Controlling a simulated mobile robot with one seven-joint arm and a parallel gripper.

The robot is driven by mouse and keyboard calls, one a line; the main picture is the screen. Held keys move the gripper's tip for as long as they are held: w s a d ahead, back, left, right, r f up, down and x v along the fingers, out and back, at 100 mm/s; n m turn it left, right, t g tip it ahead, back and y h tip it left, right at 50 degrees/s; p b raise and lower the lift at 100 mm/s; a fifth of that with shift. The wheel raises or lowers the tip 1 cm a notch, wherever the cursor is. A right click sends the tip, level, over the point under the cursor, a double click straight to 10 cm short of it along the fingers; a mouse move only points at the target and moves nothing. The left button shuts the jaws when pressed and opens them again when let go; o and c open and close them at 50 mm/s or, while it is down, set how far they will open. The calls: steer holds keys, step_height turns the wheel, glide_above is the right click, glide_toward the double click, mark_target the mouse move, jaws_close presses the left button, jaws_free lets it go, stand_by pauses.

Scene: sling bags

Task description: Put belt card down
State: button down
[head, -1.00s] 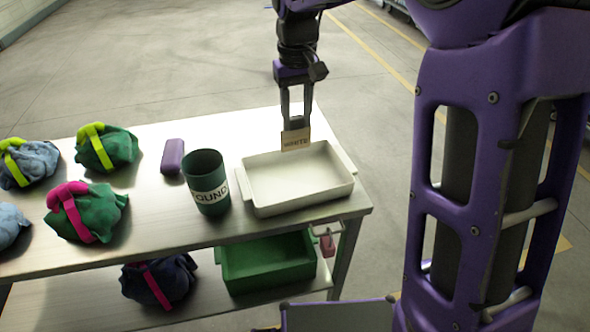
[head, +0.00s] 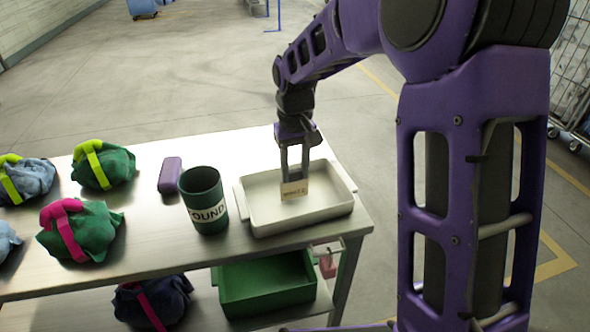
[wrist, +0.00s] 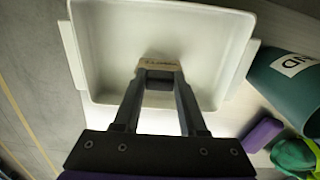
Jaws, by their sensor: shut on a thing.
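The belt card (head: 294,190) is a small tan card with dark print, too small to read surely. My gripper (head: 293,178) is shut on its upper edge and holds it upright over the white tray (head: 262,225). In the wrist view the card (wrist: 158,64) shows edge-on between my fingertips (wrist: 160,76), with the tray (wrist: 105,40) behind it. I cannot tell whether the card's lower edge touches the tray floor. Nothing else shows in the tray.
A green bin with a white label (head: 203,190) stands just left of the tray, with a purple case (head: 170,175) beyond it. Several sling bags (head: 85,235) lie on the left of the table. A green crate (head: 268,285) sits on the lower shelf.

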steer(key=shift+f, duration=0.2)
steer(key=shift+c, duration=2.3)
jaws_free()
step_height(320, 180, up, 12)
steer(key=p, duration=0.2)
steer(key=shift+r, duration=0.25)
steer(key=shift+w, duration=0.1)
